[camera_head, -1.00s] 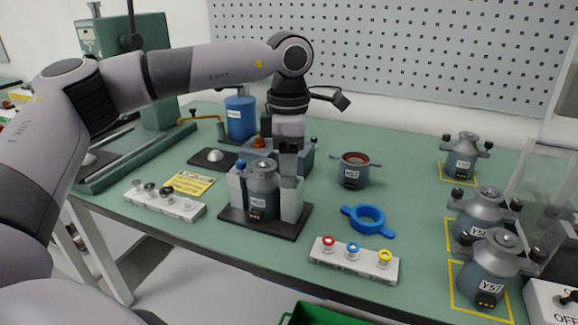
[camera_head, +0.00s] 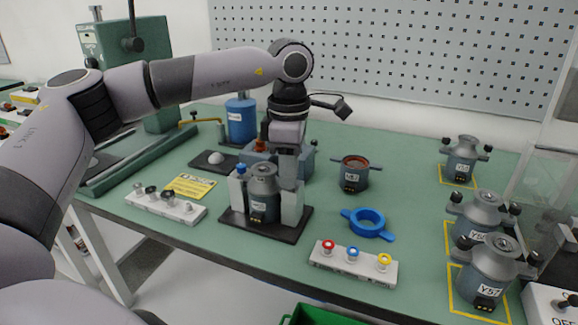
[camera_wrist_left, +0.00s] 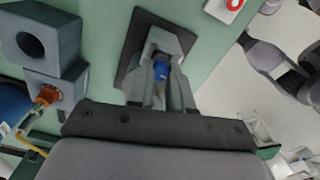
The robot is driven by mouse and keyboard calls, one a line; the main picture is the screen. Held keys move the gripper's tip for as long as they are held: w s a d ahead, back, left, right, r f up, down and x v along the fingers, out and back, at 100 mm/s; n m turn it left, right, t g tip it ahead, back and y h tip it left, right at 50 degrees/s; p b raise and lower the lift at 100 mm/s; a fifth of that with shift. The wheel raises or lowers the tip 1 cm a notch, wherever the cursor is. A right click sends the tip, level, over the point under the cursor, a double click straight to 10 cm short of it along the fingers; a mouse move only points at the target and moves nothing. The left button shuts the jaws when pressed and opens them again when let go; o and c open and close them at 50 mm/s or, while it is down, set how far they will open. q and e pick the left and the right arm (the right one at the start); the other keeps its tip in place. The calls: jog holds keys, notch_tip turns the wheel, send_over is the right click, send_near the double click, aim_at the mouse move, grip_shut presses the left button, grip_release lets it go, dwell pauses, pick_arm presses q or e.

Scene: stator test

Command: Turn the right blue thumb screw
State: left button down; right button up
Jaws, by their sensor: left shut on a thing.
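The fixture, a black base plate (camera_head: 266,229) with light grey posts, holds a grey stator housing (camera_head: 263,196) upright. A blue thumb screw (camera_head: 240,168) tops its left post. My left gripper (camera_head: 289,180) points down at the right post and hides that post's top in the head view. In the left wrist view, the right blue thumb screw (camera_wrist_left: 161,71) shows between the grey fingers of my left gripper (camera_wrist_left: 161,80), which is shut on it. The screw's turn angle cannot be told. My right gripper is not seen.
A blue ring with handles (camera_head: 368,222) and a white block with red, blue and yellow knobs (camera_head: 352,263) lie right of the fixture. An open housing (camera_head: 351,174) stands behind the ring. A blue-grey block (camera_head: 262,157) is close behind the fixture. Other housings (camera_head: 487,272) stand far right.

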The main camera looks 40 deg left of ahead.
pick_arm(q)
jog(key=m+p, duration=0.1)
jog(key=m, duration=0.1)
jog(key=shift+r+m, duration=0.1)
jog(key=shift+m, duration=0.2)
jog(key=shift+m+p, duration=0.3)
jog(key=shift+m, duration=0.6)
jog(key=m+p, duration=0.1)
jog(key=m, duration=0.2)
jog(key=shift+m, duration=0.3)
jog(key=shift+m+p, duration=0.35)
jog(key=shift+m, duration=1.75)
jog(key=c, duration=1)
grip_release()
